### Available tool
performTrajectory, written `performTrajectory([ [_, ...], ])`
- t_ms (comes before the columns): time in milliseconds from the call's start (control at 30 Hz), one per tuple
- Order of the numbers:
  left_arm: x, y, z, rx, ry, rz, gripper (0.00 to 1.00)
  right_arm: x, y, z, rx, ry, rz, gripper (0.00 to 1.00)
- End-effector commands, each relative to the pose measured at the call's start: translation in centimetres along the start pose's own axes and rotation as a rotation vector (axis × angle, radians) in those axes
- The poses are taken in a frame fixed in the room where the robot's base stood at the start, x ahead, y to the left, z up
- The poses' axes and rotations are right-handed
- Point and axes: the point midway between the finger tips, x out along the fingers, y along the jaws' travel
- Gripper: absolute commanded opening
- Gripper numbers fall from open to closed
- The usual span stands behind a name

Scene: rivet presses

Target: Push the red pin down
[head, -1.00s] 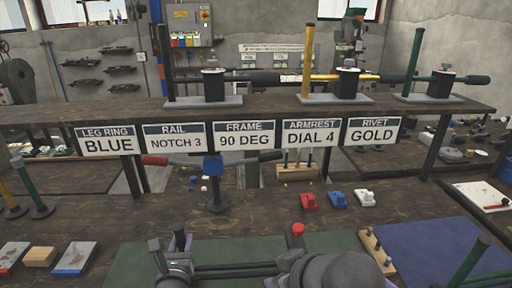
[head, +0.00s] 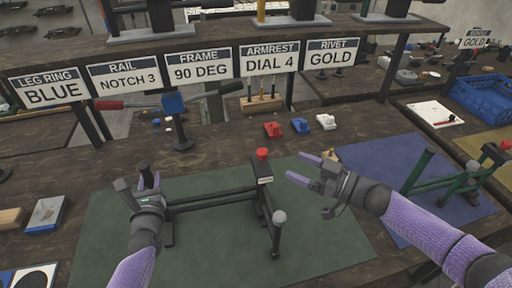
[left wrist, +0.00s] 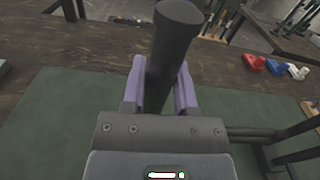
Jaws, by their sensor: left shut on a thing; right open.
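The red pin (head: 262,153) stands up from the top of a black post of the black frame (head: 215,198). This frame stands on the green mat (head: 110,255). My left gripper (head: 148,182) is shut on the upright black post at the frame's left end. In the left wrist view that black post (left wrist: 172,45) stands between the purple fingers. My right gripper (head: 299,167) is open and empty, a little to the right of the red pin and apart from it. The pin's lower part is hidden in the post.
A green frame (head: 445,182) with another red top stands on the blue mat (head: 375,160) at the right. Small red (head: 272,129), blue (head: 300,125) and white (head: 326,122) parts lie behind the mats. A sign shelf (head: 225,40) spans the back.

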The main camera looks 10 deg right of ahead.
Motion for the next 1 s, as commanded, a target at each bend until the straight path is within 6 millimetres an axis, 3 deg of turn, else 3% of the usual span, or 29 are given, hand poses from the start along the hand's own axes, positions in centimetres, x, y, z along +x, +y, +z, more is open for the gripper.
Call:
performTrajectory([
  [400, -0.1, 0.0, -0.2, -0.003, 0.006, 0.000, 0.00, 9.8, 0.1, -0.1, -0.001, 0.004, 0.002, 0.78],
  [567, -0.1, 0.0, -0.2, -0.003, 0.006, 0.000, 0.00, 11.4, 0.0, -0.1, -0.001, 0.001, 0.002, 0.78],
  [800, -0.1, 0.0, -0.2, -0.003, 0.006, 0.000, 0.00, 11.6, 0.0, -0.1, -0.001, 0.001, 0.001, 0.78],
  [867, -0.1, 0.0, -0.2, -0.003, 0.006, 0.000, 0.00, 11.6, 0.0, -0.1, -0.001, 0.001, 0.001, 0.69],
  [1000, -0.1, 0.0, -0.2, -0.003, 0.006, 0.000, 0.00, 11.5, 0.0, -0.1, -0.001, 0.001, 0.001, 0.40],
])
